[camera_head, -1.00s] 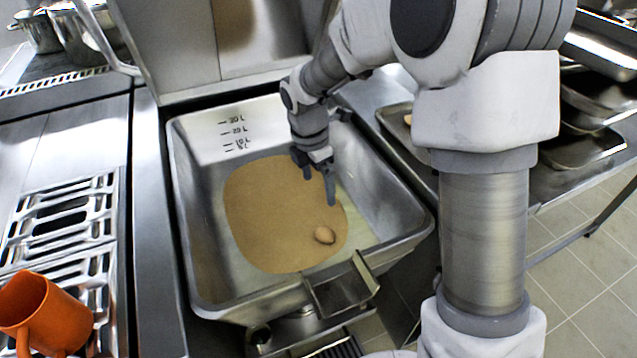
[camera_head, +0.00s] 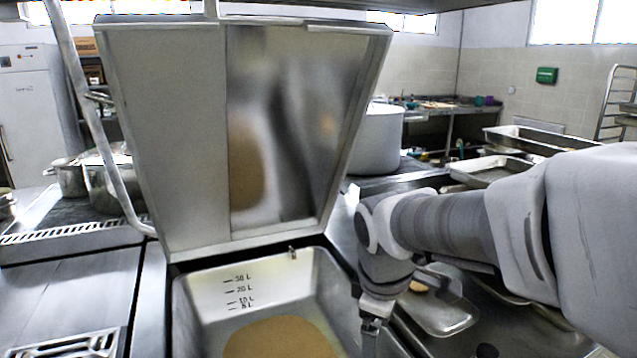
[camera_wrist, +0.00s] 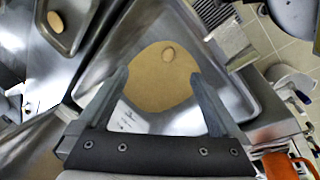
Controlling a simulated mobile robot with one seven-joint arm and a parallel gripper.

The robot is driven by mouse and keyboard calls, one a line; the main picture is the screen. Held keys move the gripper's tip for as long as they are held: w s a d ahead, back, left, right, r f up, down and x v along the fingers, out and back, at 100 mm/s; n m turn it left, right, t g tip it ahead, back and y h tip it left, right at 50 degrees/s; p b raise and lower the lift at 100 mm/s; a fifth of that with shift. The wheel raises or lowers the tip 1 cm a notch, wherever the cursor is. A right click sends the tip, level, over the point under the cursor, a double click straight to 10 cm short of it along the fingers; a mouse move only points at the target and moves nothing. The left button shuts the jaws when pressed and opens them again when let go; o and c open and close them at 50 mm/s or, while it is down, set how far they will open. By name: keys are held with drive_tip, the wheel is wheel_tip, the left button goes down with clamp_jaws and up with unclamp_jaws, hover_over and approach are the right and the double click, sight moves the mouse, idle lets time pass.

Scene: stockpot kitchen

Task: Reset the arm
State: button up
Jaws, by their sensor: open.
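My arm reaches in from the right in the head view, and my gripper (camera_head: 370,335) points down at the right side of the metal basin, partly cut off by the lower edge. In the wrist view my gripper (camera_wrist: 162,95) is open, with its two fingers wide apart and nothing between them. It is above the basin (camera_wrist: 250,75). A flat round tan patch (camera_head: 280,340) covers part of the basin floor and also shows in the wrist view (camera_wrist: 155,85).
The raised lid (camera_head: 170,140) stands behind the basin (camera_head: 200,310). A large pot (camera_head: 377,140) and metal trays (camera_head: 440,310) are to the right. Pots (camera_head: 105,185) stand at the left. An orange mug (camera_wrist: 285,167) shows at the wrist view's lower right.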

drive_tip(key=s+d+r+m+t+p, duration=0.1)
drive_tip(key=s+d+r+m+p, duration=0.1)
drive_tip(key=s+r+m, duration=0.2)
drive_tip(key=s+d+r+m+t+p, duration=0.1)
drive_tip(key=s+r+m, duration=0.3)
drive_tip(key=s+m, duration=0.4)
drive_tip(key=shift+s+d+r+m+t+y+p, duration=0.35)
drive_tip(key=shift+s+d+p, duration=0.2)
drive_tip(key=shift+d, duration=0.25)
